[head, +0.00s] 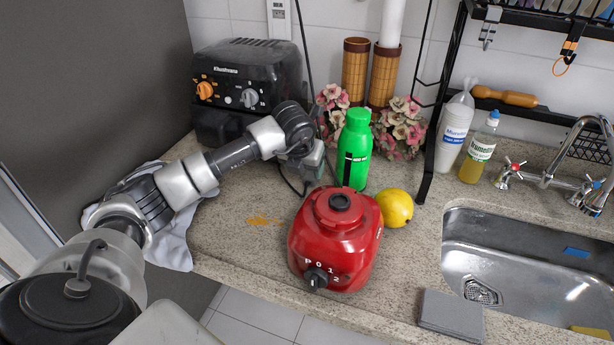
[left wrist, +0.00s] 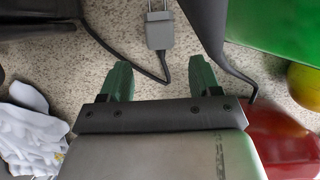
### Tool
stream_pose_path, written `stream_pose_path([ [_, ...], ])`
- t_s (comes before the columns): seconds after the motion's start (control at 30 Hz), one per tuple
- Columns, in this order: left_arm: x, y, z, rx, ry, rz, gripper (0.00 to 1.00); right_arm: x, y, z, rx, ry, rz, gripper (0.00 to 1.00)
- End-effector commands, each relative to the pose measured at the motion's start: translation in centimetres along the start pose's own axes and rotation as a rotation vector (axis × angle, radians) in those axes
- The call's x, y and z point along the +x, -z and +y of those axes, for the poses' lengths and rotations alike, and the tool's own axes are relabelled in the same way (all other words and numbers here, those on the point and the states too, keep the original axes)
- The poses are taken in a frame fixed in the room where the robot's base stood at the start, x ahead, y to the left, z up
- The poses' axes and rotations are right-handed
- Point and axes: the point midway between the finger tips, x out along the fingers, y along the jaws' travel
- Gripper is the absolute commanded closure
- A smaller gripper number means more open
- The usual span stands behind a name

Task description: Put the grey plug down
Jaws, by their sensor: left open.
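The grey plug (left wrist: 160,35) shows in the left wrist view, with its two prongs pointing to the top of the picture and its dark cord curving down and left. It appears to lie on the speckled counter. My left gripper (left wrist: 160,68) is open, with its green fingers wide apart. The plug is apart from both fingers, just beyond their tips and roughly centred between them. In the head view my left gripper (head: 313,163) is low over the counter by the green bottle (head: 355,150), and I cannot make out the plug there. My right gripper is not in view.
A red blender base (head: 335,240) and a yellow lemon (head: 395,208) stand right of the gripper. A black air fryer (head: 245,85) is behind my arm, and flowers (head: 400,130) are at the back. A white cloth (head: 172,245) lies left. The sink (head: 530,255) is right.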

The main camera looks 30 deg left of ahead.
Motion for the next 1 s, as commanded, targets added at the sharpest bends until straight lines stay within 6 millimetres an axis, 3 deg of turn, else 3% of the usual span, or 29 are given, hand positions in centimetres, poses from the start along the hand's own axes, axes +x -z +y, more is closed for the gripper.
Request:
stream_pose_path([
  [0.2, -4.7, 0.0, 0.0, 0.0, 0.001, -0.005, 0.37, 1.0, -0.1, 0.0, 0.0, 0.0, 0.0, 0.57],
  [0.4, -7.1, 0.0, 0.0, 0.0, 0.001, -0.002, 0.37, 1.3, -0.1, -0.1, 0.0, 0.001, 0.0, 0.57],
  [1.0, -7.7, 0.0, 0.0, -0.001, 0.0, 0.0, 0.37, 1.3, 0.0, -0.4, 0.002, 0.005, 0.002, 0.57],
])
